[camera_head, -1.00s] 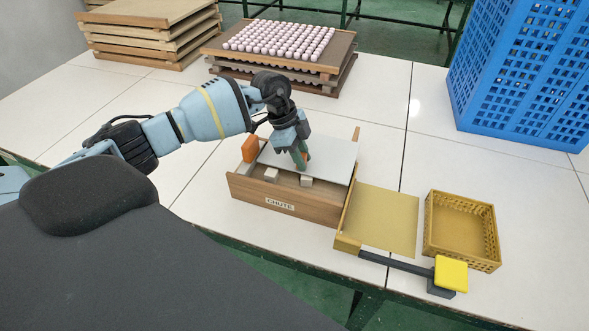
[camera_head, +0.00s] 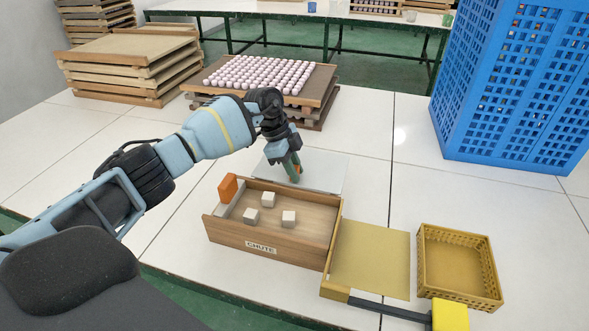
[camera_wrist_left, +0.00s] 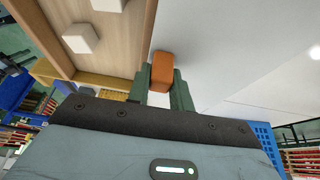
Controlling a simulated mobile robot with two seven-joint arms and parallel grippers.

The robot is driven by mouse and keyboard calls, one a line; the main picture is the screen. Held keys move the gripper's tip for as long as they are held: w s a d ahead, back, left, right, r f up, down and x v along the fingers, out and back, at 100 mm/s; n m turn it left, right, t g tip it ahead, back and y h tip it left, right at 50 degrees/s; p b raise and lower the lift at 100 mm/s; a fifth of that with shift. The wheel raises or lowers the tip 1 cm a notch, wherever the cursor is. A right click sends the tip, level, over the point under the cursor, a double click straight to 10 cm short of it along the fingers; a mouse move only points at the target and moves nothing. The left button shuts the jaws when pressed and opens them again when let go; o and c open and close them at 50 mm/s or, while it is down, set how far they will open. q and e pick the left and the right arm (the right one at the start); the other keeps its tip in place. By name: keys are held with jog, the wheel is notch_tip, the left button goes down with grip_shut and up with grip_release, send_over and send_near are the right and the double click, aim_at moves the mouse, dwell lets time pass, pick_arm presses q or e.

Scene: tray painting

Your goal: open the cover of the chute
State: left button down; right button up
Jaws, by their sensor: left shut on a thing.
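The chute (camera_head: 262,262) is a wooden box with a CHUTE label on its front wall, and its inside shows from above. Its pale grey cover (camera_head: 325,170) is a flat panel behind the box's back edge. My left gripper (camera_head: 295,174) is over the cover, shut on its orange handle. In the left wrist view the orange handle (camera_wrist_left: 162,70) sits between the green fingers. The cover (camera_wrist_left: 225,45) lies to the right there, and the chute's wooden inside (camera_wrist_left: 125,50) to the left. My right gripper is out of view.
Three pale cubes lie in the chute, one at its middle (camera_head: 289,218). An orange block (camera_head: 228,188) stands at its left end. A yellow plate (camera_head: 370,258) and yellow basket (camera_head: 425,275) are to the right. A tray of pink pieces (camera_head: 318,90) and a blue crate (camera_head: 440,125) are behind.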

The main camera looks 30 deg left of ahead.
pick_arm(q)
jog(key=c, duration=1.6)
grip_release()
jog(key=o, duration=0.4)
jog(key=shift+c, duration=0.2)
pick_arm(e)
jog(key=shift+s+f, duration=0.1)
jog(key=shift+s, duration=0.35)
pick_arm(q)
jog(key=v, duration=0.7)
jog(key=shift+a+r, duration=0.2)
jog(key=shift+r, duration=0.2)
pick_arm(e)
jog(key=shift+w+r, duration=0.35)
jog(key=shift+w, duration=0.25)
pick_arm(q)
jog(key=shift+s, duration=0.1)
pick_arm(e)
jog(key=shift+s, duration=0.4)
pick_arm(q)
jog(key=shift+f, duration=0.1)
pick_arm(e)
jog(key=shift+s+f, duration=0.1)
